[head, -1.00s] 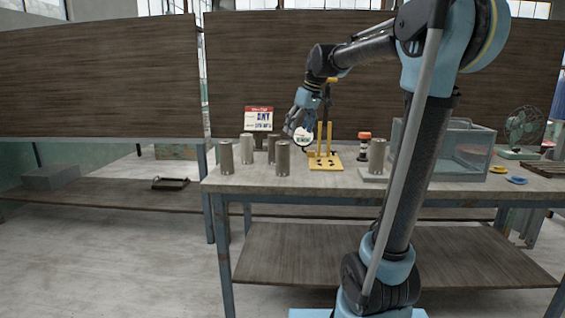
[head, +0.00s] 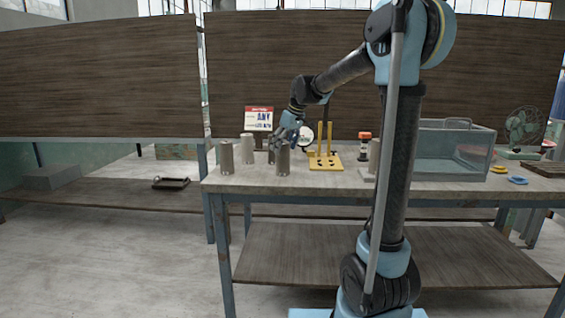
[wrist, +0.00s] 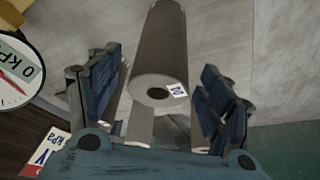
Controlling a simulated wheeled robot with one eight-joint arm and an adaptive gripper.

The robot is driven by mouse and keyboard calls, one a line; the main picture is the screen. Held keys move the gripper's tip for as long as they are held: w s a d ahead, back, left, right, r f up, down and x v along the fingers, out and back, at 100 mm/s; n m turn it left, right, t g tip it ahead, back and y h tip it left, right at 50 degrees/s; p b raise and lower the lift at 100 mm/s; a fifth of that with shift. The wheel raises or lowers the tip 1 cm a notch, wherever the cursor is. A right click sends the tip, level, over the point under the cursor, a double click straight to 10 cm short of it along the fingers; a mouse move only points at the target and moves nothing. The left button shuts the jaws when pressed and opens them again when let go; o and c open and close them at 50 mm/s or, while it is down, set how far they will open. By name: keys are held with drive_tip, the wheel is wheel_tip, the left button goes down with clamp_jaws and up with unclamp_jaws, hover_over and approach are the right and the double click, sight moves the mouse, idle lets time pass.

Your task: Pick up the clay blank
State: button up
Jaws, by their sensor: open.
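Several grey clay cylinders stand upright on the table (head: 330,186). The clay blank (head: 283,162) at the front middle has my gripper (head: 281,143) at its top. In the wrist view this blank (wrist: 160,45) lies between the two spread blue finger pads of my gripper (wrist: 160,83). Its end face shows a dark hole and a small white label. My gripper is open; I cannot tell whether either pad touches the clay. Two more cylinders stand to the left, one at the front (head: 226,158) and one behind (head: 247,148). Another, at the right (head: 374,156), is partly hidden by my arm.
A yellow stand (head: 325,160) with posts is just right of the blank. A round gauge (wrist: 12,75) reading 0 kPa and a printed sign (head: 258,117) are close behind. A clear tank (head: 455,152) stands further right.

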sight(280, 156)
drive_tip(key=shift+x, duration=3.1)
drive_tip(key=c, duration=1.6)
drive_tip(key=shift+c, duration=0.2)
drive_tip(key=shift+r, duration=0.1)
